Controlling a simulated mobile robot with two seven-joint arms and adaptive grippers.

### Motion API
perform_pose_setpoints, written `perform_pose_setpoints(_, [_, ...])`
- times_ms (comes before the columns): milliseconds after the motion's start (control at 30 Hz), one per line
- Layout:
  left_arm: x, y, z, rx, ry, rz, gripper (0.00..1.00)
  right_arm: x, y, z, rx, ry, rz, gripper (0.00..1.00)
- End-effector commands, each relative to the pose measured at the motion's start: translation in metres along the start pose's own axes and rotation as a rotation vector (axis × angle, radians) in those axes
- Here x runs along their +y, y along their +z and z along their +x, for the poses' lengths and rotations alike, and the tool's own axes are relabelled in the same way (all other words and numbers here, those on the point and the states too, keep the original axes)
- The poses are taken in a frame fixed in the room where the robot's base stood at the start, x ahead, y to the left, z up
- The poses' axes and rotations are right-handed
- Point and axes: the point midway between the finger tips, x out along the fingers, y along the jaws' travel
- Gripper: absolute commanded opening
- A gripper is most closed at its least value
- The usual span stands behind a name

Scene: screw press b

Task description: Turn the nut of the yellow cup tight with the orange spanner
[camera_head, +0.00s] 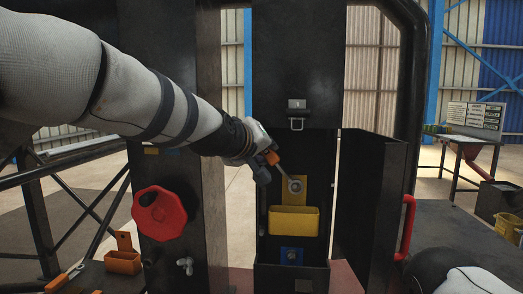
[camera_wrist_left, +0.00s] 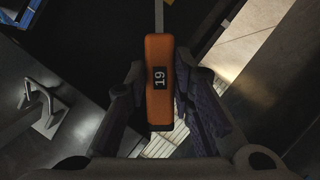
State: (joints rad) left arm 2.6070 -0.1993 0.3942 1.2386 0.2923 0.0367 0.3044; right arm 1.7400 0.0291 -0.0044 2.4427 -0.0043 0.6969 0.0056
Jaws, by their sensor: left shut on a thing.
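My left gripper (camera_head: 262,167) is shut on the orange handle of the orange spanner (camera_head: 274,160). The spanner's metal shaft slants down to the right, and its head lies at the nut (camera_head: 295,185) on the plate above the yellow cup (camera_head: 293,220). I cannot tell whether the head is fully seated on the nut. In the left wrist view the orange handle (camera_wrist_left: 159,80), marked 19, stands between the two fingers (camera_wrist_left: 158,110); the spanner's head is out of view there. The yellow cup hangs upright inside the dark press column. My right gripper is not in view.
A red knob (camera_head: 159,213) sits on the left column. A dark door (camera_head: 367,195) with a red handle (camera_head: 409,225) stands open on the right. A blue plate (camera_head: 291,255) is below the cup. An orange cup (camera_head: 123,262) and another orange-handled tool (camera_head: 62,279) are at lower left.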

Motion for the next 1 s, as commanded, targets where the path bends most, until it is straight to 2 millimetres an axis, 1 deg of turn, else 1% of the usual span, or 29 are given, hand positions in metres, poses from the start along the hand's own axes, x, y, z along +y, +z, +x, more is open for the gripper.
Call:
perform_pose_setpoints(267, [0.001, 0.001, -0.012, 0.006, 0.001, -0.002, 0.00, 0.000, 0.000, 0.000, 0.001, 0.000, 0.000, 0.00])
perform_pose_setpoints(700, [0.001, 0.018, -0.053, 0.007, 0.002, -0.002, 0.00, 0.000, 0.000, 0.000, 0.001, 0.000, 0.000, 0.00])
perform_pose_setpoints(800, [0.000, 0.020, -0.057, 0.006, 0.002, -0.002, 0.00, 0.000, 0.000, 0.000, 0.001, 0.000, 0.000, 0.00])
perform_pose_setpoints(1000, [0.000, 0.021, -0.057, 0.006, 0.002, -0.002, 0.00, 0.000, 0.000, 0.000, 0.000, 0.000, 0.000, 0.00])
